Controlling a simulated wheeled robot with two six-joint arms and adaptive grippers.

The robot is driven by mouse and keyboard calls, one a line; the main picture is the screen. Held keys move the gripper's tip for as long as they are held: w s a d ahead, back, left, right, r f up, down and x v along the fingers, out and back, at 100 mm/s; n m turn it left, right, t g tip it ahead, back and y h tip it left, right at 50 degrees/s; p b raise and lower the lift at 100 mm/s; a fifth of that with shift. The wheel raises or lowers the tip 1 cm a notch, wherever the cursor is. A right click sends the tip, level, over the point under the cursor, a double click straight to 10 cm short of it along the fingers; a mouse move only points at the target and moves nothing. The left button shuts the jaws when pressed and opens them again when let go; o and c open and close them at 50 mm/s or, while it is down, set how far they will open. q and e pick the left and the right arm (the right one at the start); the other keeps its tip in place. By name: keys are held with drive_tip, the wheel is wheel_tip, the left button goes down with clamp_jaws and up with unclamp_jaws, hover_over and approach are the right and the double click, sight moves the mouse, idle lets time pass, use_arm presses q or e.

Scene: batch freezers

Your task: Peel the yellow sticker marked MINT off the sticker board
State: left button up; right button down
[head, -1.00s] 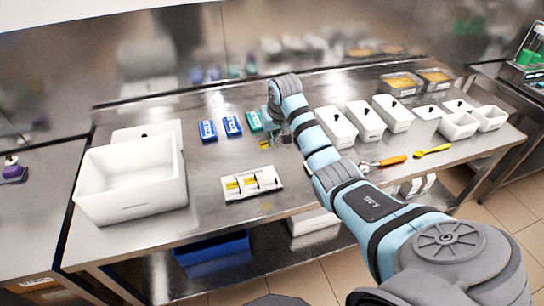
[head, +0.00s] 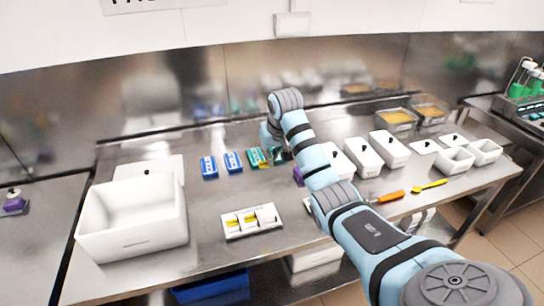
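The sticker board (head: 228,234) is a small white board lying flat near the front middle of the table, with yellow stickers (head: 250,219) on it. The lettering on them is too small to read. My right gripper (head: 277,158) is behind the board, low over the table, right beside a teal box (head: 255,157). Its fingers are small and partly hidden, so I cannot tell whether they are open or shut. A small yellowish patch (head: 265,166) shows by the box's front end; I cannot tell whether the gripper holds it. My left gripper is not in view.
Two blue boxes (head: 209,168) stand left of the teal one. A large white bin (head: 130,224) fills the table's left. White lidded tubs (head: 363,158) stand right of my arm, with an orange-handled tool (head: 388,197) and a yellow spoon (head: 430,186) in front.

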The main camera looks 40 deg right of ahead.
drive_tip(key=shift+r, duration=1.65)
